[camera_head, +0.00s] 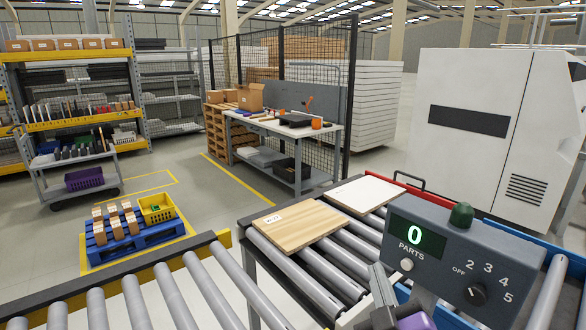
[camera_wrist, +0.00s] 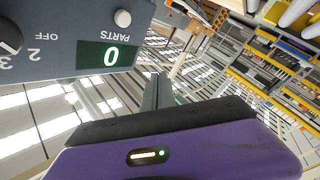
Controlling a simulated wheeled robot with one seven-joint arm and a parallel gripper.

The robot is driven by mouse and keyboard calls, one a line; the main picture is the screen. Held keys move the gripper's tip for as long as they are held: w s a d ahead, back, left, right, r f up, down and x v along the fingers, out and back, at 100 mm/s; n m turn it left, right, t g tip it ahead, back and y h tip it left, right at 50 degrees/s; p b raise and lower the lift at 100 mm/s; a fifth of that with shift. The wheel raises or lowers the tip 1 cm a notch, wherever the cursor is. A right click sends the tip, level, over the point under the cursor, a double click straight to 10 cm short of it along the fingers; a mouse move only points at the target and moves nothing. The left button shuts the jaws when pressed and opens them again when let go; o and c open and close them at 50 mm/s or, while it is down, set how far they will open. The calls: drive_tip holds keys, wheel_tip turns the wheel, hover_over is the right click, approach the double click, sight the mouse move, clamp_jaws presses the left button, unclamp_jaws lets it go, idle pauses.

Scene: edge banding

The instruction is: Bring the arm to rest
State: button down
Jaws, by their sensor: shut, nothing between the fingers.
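My gripper (camera_head: 379,276) is at the bottom of the head view, in front of the grey control panel (camera_head: 440,262). Its fingers are together with nothing between them. In the wrist view my gripper (camera_wrist: 157,92) points away from the camera beyond its purple body, and the panel (camera_wrist: 60,60) shows upside down at the upper left. The panel carries a "PARTS" display (camera_head: 416,237) reading 0, a green button (camera_head: 461,215), a small white knob (camera_head: 407,264) and a dark dial (camera_head: 477,294) marked OFF, 2, 3, 4, 5. Most of my arm is out of view.
A wooden board (camera_head: 297,226) with a label and a white board (camera_head: 367,194) lie on the roller conveyor (camera_head: 291,273). A white machine (camera_head: 470,120) stands behind the panel. A workbench (camera_head: 277,131), shelving (camera_head: 75,100) and a blue pallet (camera_head: 140,246) are farther off, with open floor between.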

drive_tip(key=s+d+f+m+g, duration=0.1)
drive_tip(key=s+f, duration=0.4)
drive_tip(key=s, duration=0.8)
drive_tip(key=s+d+f+m+g, duration=0.1)
drive_tip(key=s+f+m+g, duration=0.1)
drive_tip(key=s, duration=1.2)
drive_tip(key=s+d+f+m+g+y, duration=0.1)
drive_tip(key=s+f+m, duration=0.3)
drive_tip(key=s, duration=0.9)
wheel_tip(320, 180, down, 4)
drive_tip(key=shift+s+r, duration=0.2)
drive_tip(key=shift+s, duration=0.15)
drive_tip(key=c, duration=2.1)
unclamp_jaws()
